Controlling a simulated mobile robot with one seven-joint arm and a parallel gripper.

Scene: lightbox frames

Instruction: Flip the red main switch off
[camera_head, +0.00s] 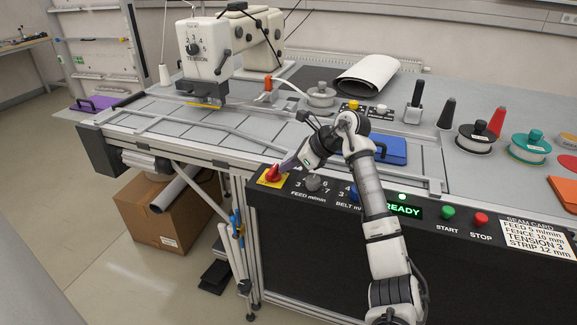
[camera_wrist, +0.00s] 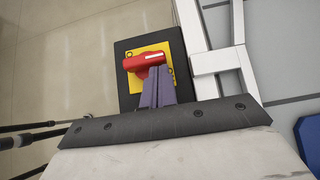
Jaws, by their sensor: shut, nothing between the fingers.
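The red main switch (camera_head: 273,174) is a red handle on a yellow plate (camera_head: 264,182) at the left end of the black control panel. In the wrist view the red handle (camera_wrist: 144,61) lies roughly crosswise on the yellow plate (camera_wrist: 134,82), tilted slightly. My gripper (camera_head: 284,168) is at the switch, with its purple-grey fingers together. In the wrist view the shut fingertips (camera_wrist: 159,70) are at the right end of the handle, with nothing between them. They look very close to it or touching; I cannot tell which. The fingers hide part of the plate.
A blue case (camera_head: 385,150) lies on the table behind my arm.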

